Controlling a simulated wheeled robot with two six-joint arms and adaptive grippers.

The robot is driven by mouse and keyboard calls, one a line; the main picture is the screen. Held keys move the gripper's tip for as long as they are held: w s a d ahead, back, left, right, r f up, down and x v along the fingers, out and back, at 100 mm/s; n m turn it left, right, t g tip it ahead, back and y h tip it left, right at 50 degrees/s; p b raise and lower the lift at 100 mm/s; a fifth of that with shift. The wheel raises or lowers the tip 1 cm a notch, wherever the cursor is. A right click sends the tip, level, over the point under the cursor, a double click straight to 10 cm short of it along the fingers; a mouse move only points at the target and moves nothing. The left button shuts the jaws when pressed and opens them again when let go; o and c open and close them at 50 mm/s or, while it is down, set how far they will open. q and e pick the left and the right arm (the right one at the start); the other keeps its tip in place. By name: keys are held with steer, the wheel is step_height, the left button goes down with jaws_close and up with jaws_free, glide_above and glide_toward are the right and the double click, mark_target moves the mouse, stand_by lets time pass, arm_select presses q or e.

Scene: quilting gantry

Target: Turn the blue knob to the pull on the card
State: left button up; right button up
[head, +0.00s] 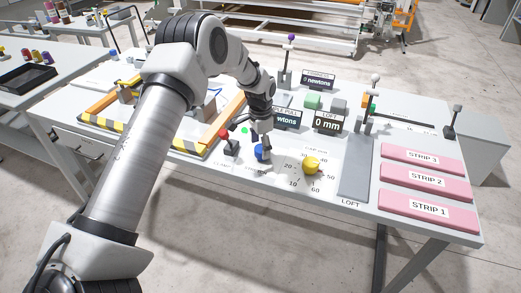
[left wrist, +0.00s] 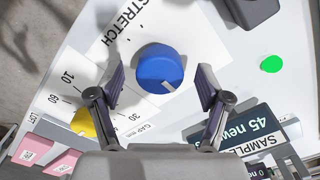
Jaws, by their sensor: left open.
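The blue knob (head: 262,153) stands on the white panel by the STRETCH label; it is larger in the left wrist view (left wrist: 157,66). Its pale pointer mark shows near its lower right edge there. My left gripper (head: 265,138) is over the knob, fingers open. In the left wrist view the fingers (left wrist: 161,88) are on either side of the knob, with visible gaps. A display (head: 318,80) reads "0 newtons". My right gripper is out of view.
A yellow knob (head: 311,166) with a gap scale is close to the right of the blue knob. A red-topped control (head: 228,141) is close to its left. A LOFT display (head: 326,121) reads "0 mm". Pink strips (head: 428,180) lie at the right.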

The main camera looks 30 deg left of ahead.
mark_target(260, 149)
arm_select(q)
step_height(260, 149, up, 10)
steer(key=shift+f, duration=0.1)
stand_by(0.5)
